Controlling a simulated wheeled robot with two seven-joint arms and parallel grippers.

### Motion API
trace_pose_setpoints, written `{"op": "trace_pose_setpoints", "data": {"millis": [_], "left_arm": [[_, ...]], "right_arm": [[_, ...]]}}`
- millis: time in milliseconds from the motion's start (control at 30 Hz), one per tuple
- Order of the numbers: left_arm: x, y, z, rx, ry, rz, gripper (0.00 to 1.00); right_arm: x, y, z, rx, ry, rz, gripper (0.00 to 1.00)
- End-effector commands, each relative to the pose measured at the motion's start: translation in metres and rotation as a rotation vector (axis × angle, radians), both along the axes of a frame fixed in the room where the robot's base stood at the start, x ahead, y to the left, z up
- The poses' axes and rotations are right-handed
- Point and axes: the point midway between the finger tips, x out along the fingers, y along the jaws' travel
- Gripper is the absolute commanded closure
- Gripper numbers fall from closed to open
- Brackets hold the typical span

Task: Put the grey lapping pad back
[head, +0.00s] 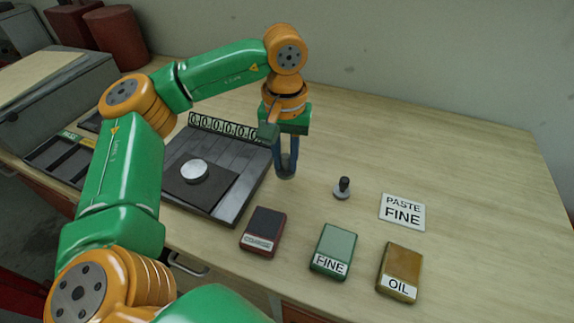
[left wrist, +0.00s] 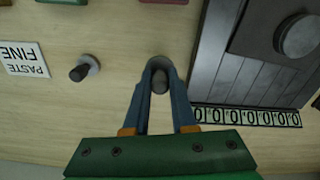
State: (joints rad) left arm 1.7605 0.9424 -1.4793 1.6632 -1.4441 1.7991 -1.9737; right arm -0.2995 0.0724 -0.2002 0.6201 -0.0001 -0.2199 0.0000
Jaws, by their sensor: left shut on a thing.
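My left gripper (head: 286,163) points down beside the right edge of the metal plate and is shut on the grey lapping pad (head: 285,176). In the left wrist view, the fingers close around the knob of the grey lapping pad (left wrist: 158,64), and its round base shows beyond the fingertips. The pad is at or just above the bare tabletop; I cannot tell whether it touches. A second small pad with a black knob and a light round base (head: 341,190) stands to its right. My right gripper is not in view.
A square plate (head: 235,207) holds a dark square and a round metal disc (head: 194,171), with a number strip behind. COARSE (head: 263,230), FINE (head: 331,251) and OIL (head: 399,273) blocks stand in front. A PASTE FINE card (head: 402,212) lies right. The table's back right is clear.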

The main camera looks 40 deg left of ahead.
Motion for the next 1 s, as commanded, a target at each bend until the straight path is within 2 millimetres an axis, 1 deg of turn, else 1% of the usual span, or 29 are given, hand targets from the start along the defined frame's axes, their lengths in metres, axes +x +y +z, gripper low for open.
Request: {"op": "trace_pose_setpoints", "data": {"millis": [33, 100, 200, 433, 533, 567, 600, 633, 667, 933, 1000], "left_arm": [[0.004, 0.002, -0.008, 0.003, 0.006, 0.001, 1.0], [0.003, 0.002, -0.023, 0.002, 0.004, 0.0, 1.0], [0.003, 0.002, -0.035, 0.002, 0.001, 0.0, 1.0], [0.004, 0.001, -0.036, 0.0, -0.001, 0.001, 1.0], [0.003, 0.001, -0.04, 0.0, -0.001, 0.001, 1.0], [0.003, 0.001, -0.039, 0.0, 0.0, 0.001, 0.7], [0.003, 0.001, -0.038, 0.0, 0.0, 0.001, 0.6], [0.003, 0.001, -0.038, 0.0, 0.0, 0.001, 0.52], [0.003, 0.001, -0.038, 0.0, 0.0, 0.001, 0.46], [0.003, 0.001, -0.037, 0.0, 0.0, 0.001, 0.46], [0.004, 0.001, -0.031, 0.0, -0.001, 0.002, 0.46]], "right_arm": [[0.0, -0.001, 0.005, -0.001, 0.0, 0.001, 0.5], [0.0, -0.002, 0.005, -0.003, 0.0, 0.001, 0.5], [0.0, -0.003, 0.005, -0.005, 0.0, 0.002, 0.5], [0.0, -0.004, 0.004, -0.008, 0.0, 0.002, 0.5], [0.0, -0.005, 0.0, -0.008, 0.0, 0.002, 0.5], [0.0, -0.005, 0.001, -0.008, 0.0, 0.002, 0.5], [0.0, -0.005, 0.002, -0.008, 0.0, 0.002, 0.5], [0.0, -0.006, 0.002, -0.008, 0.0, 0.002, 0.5], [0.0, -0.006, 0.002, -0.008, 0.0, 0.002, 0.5], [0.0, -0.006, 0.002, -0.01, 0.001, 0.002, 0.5], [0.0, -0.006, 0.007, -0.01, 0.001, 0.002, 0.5]]}}
